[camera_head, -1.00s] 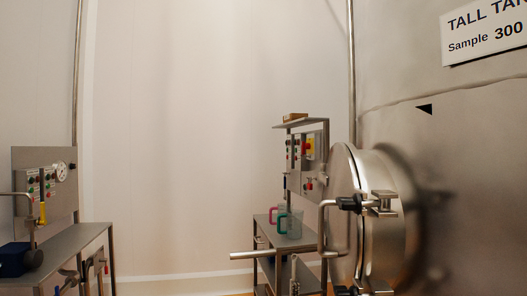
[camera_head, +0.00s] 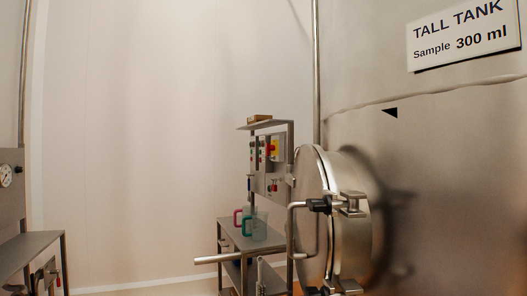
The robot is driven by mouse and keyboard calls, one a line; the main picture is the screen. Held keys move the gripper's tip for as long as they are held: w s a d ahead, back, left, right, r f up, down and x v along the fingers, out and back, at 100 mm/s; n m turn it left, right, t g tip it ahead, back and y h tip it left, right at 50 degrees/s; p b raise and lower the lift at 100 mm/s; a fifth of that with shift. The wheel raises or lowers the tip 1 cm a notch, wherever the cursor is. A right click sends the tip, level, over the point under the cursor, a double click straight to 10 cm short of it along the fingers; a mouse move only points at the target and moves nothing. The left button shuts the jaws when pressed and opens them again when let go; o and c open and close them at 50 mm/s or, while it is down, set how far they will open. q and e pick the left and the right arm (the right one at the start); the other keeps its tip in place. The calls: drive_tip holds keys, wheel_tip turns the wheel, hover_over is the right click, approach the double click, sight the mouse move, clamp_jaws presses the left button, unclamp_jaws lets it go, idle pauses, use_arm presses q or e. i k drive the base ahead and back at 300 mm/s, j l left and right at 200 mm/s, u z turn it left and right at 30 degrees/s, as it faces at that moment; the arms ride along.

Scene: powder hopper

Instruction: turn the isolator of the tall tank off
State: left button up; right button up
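The tall tank (camera_head: 440,170) fills the right side, with a sign (camera_head: 464,34) reading "TALL TANK Sample 300 ml". A round hatch (camera_head: 345,220) with a handle and clamps stands out from its wall. Left of the hatch is a control panel (camera_head: 262,172) with small coloured buttons and a red-and-yellow rotary switch (camera_head: 273,150), which looks like an isolator. The switch is too small to read its position, and I see no label tying it to the tank. Neither of my grippers is in view.
A bench (camera_head: 240,237) under the panel holds a pink-handled jug (camera_head: 238,217) and a green-handled jug (camera_head: 255,226). A bar (camera_head: 222,258) sticks out left of the hatch. Another bench (camera_head: 30,248) with a gauge (camera_head: 6,175) stands at the left edge. Bare wall lies between.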

sight(269, 147)
drive_tip(key=i+j+u, duration=0.4)
drive_tip(key=i, duration=0.45)
drive_tip(key=i+j+u, duration=0.25)
drive_tip(key=i, duration=2.5)
drive_tip(key=i+j+z, duration=0.15)
drive_tip(key=i, duration=0.25)
drive_tip(key=i+z, duration=0.15)
drive_tip(key=i, duration=0.25)
drive_tip(key=i+j+z, duration=0.15)
drive_tip(key=i+j, duration=0.1)
drive_tip(key=i, duration=0.1)
